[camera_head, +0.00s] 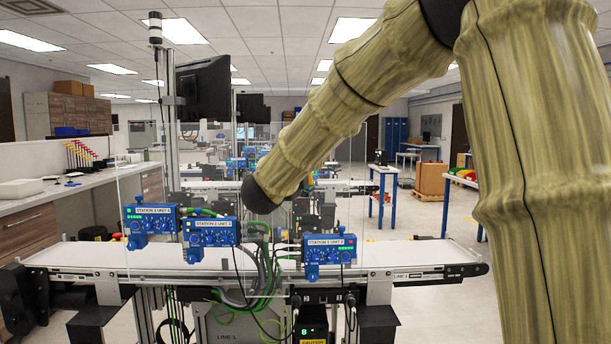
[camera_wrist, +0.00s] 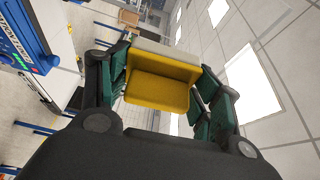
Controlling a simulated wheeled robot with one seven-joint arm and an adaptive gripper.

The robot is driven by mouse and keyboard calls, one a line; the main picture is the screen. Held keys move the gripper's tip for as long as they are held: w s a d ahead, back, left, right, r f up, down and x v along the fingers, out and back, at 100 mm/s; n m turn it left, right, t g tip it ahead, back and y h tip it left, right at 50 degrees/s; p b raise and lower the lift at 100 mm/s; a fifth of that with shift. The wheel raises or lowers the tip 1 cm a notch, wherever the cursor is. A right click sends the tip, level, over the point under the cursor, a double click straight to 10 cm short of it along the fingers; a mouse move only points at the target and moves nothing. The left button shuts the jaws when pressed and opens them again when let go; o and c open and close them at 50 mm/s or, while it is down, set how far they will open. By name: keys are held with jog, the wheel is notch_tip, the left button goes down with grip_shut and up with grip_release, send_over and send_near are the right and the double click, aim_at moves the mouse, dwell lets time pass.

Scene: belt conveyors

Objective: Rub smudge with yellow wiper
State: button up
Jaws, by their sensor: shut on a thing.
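The yellow wiper (camera_wrist: 158,92) is a yellow block with a pale grey strip along its far edge, in the wrist view. My gripper (camera_wrist: 160,84) is shut on it, with dark green finger pads on both its sides. A clear panel (camera_head: 150,215) stands upright in front of the near conveyor. I cannot make out a smudge on it or elsewhere. I cannot tell whether the wiper touches anything beyond it.
The near conveyor (camera_head: 90,256) runs across the front. Blue station boxes stand along it, labelled Station 3 (camera_head: 151,220), Station 2 (camera_head: 210,238) and another Station (camera_head: 329,250). A dark monitor (camera_head: 204,88) hangs on a post. A counter (camera_head: 40,200) lines the left wall.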

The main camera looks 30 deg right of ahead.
jog(key=shift+w+d+r+p, duration=0.15)
jog(key=shift+w+d, duration=0.3)
jog(key=shift+w, duration=0.3)
jog(key=shift+w+d+r+p, duration=0.2)
jog(key=shift+w+d, duration=0.2)
jog(key=shift+w, duration=0.4)
jog(key=shift+w+d+r+p, duration=0.15)
jog(key=shift+w+d, duration=0.3)
jog(key=shift+w, duration=0.3)
jog(key=shift+w+d, duration=0.5)
jog(key=shift+w, duration=0.35)
jog(key=s+d, duration=0.1)
jog(key=s+d+b, duration=0.1)
jog(key=d, duration=0.1)
jog(key=shift+d, duration=0.2)
jog(key=w+a, duration=0.2)
jog(key=a, duration=0.1)
jog(key=shift+a+r, duration=0.15)
jog(key=shift+a, duration=0.1)
dwell(0.4)
